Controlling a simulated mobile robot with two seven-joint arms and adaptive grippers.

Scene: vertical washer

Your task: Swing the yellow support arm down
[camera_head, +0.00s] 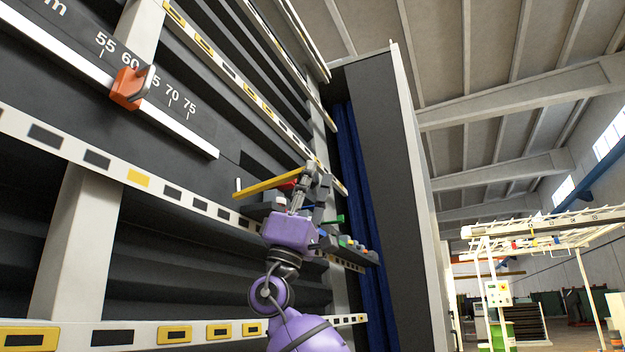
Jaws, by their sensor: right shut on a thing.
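The yellow support arm (268,186) is a long thin yellow bar in front of the washer's dark slatted face. It slants gently, with its left end lower and its right end at my right gripper (306,185). My right gripper is shut on the yellow support arm near its right end. The fingers partly hide the bar there, so its mounting cannot be made out. A small white upright peg (238,185) stands by the bar's left end. My left gripper is not in view.
An orange slider (128,88) sits on a numbered scale at the upper left. A shelf with coloured parts (350,250) lies close right of my right gripper. A blue curtain (358,180) and grey panel stand behind it. Open hall lies to the right.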

